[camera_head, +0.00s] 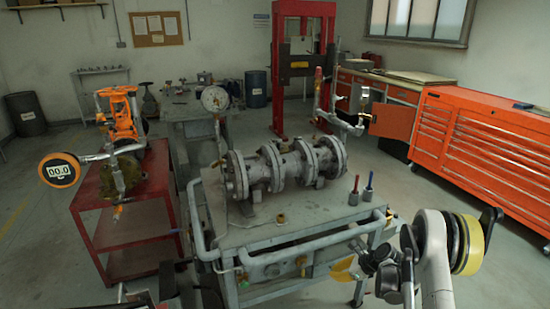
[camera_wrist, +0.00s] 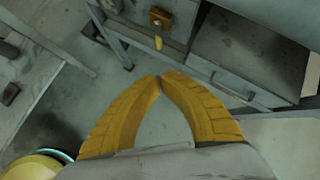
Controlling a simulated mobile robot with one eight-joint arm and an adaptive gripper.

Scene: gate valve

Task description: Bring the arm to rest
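My gripper (camera_wrist: 160,79) shows in the wrist view with its two yellow, ridged fingers curving together. Their tips meet, and nothing shows between them. In the head view my arm is folded at the lower right, beside the front right corner of the grey cart (camera_head: 240,232). The grey flanged valve assembly (camera_head: 285,168) lies on the cart top, with a round white dial gauge (camera_head: 215,98) standing above its left end. My gripper is apart from the valve.
A red-handled tool (camera_head: 354,190) and a blue-handled one (camera_head: 369,186) stand on the cart's right side. A red cart (camera_head: 125,200) with an orange-fitted valve (camera_head: 122,115) stands left. An orange drawer cabinet (camera_head: 480,150) lines the right wall. Open floor (camera_head: 420,190) lies between.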

